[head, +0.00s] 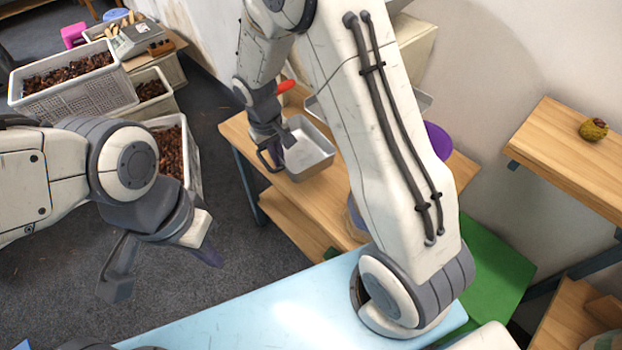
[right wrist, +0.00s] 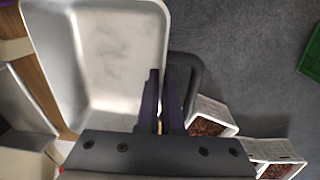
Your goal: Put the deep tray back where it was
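The deep tray (head: 312,160) is a grey metal pan with a dark handle, at the left part of the wooden table in the head view. In the right wrist view the deep tray (right wrist: 105,60) fills the upper left and looks empty. My right gripper (head: 276,138) is at its handle side; its two fingers (right wrist: 165,85) are close together on the tray's handle side. Whether the tray's underside touches the table is hard to tell. My left gripper (head: 160,262) is open and empty, low at the left, away from the tray.
White crates of chestnuts (head: 75,90) stand on the left. Another metal tray (right wrist: 22,115) lies beside the deep tray. A purple bowl (head: 438,141) and a red handle (head: 286,87) show around my right arm. A wooden shelf (head: 560,150) is at right, a green surface (head: 495,265) below.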

